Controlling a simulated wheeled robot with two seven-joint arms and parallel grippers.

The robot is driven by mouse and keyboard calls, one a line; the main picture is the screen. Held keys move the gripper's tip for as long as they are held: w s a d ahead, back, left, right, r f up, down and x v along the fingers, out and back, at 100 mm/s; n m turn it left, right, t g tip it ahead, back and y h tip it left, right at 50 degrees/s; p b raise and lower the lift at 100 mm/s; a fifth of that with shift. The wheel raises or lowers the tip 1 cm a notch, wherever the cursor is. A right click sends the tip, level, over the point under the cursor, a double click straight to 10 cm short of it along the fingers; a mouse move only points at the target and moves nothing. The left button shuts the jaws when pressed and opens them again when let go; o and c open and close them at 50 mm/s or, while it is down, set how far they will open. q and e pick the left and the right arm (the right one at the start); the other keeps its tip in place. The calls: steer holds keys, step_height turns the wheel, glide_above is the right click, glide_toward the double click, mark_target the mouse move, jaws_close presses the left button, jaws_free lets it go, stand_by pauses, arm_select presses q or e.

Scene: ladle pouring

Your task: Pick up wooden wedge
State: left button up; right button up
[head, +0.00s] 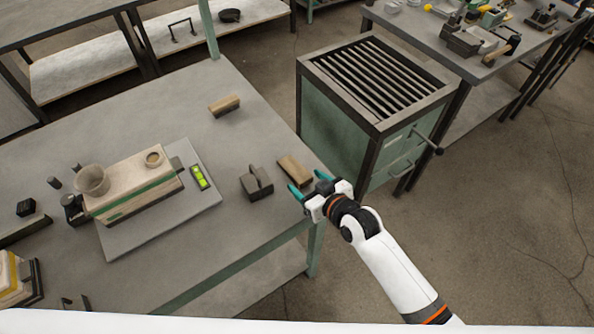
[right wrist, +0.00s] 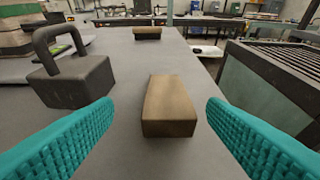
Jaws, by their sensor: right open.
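A brown wooden wedge (head: 294,171) lies on the grey table near its right edge. In the right wrist view the wedge (right wrist: 170,107) sits ahead of and between the two teal fingers. A second, similar wooden block (head: 225,105) lies farther back on the table; it also shows in the right wrist view (right wrist: 147,32). My right gripper (head: 309,187) is open and empty at the table's right edge, just short of the nearer wedge and apart from it. My left gripper is not in view.
A dark weight with a handle (head: 257,184) stands close left of the nearer wedge. A grey plate (head: 130,245) carries a wooden mould box (head: 135,185) and a level (head: 200,178). A green cabinet with a slatted top (head: 340,135) stands right of the table.

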mark_target(299, 173)
steer(key=shift+w+a, duration=0.15)
steer(key=shift+w, duration=0.3)
steer(key=x, duration=0.4)
steer(key=shift+w+p, duration=0.2)
steer(key=shift+p, duration=0.15)
steer(key=c, duration=1.1)
